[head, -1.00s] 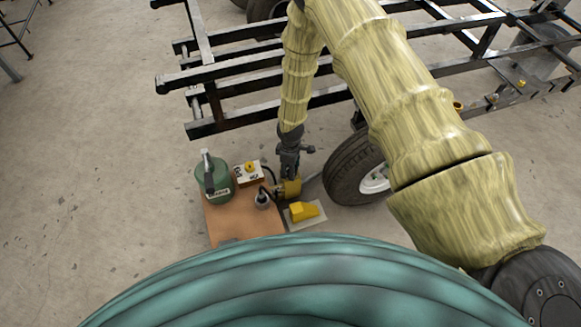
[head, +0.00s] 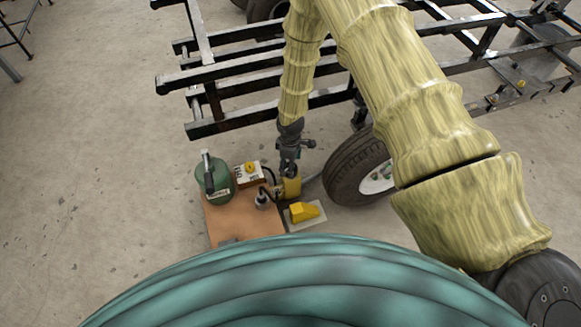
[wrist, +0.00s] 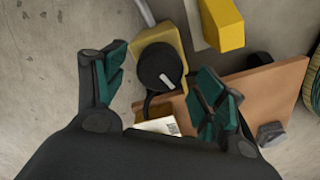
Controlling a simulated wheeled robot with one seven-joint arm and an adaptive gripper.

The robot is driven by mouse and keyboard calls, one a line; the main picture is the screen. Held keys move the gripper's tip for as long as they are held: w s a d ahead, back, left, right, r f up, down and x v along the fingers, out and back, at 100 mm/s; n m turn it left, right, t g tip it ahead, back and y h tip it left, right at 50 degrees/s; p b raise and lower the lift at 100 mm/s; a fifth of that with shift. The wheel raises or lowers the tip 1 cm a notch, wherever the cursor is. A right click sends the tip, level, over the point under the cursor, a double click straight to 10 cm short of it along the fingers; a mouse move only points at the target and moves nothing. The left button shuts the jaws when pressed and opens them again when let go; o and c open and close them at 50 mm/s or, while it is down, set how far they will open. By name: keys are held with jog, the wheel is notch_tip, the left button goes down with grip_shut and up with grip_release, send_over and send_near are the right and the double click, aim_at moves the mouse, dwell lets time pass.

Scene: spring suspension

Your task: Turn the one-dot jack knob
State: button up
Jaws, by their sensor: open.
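A round black knob (wrist: 160,67) with a pale pointer bar sits on a yellow body (wrist: 160,38) in the wrist view. I cannot make out any dots on it. In the head view the yellow body (head: 292,187) stands at the right edge of a brown board, and my gripper hides the knob. My gripper (wrist: 158,88) is open, with one green-padded finger left of the knob and the other to its right. Neither finger visibly touches the knob. It also shows in the head view (head: 289,168), just above the yellow body.
The brown board (head: 225,222) also carries a green canister (head: 213,183), a white box with a yellow button (head: 250,168) and a small dark-topped fitting (head: 263,198). A yellow wedge (head: 304,211) lies to the right. A tyre (head: 350,165) and black frame (head: 230,122) stand close by.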

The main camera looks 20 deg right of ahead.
notch_tip(320, 180, up, 9)
dwell(0.4)
jog(key=shift+f, duration=0.1)
jog(key=m, duration=0.1)
jog(key=f+m+b, duration=0.1)
jog(key=m, duration=0.1)
jog(key=m+b, duration=0.1)
jog(key=shift+f, duration=0.3)
notch_tip(320, 180, down, 10)
jog(key=b, duration=0.4)
jog(key=shift+f+b, duration=0.25)
jog(key=shift+b, duration=0.05)
jog(key=shift+m, duration=0.3)
jog(key=c, duration=1)
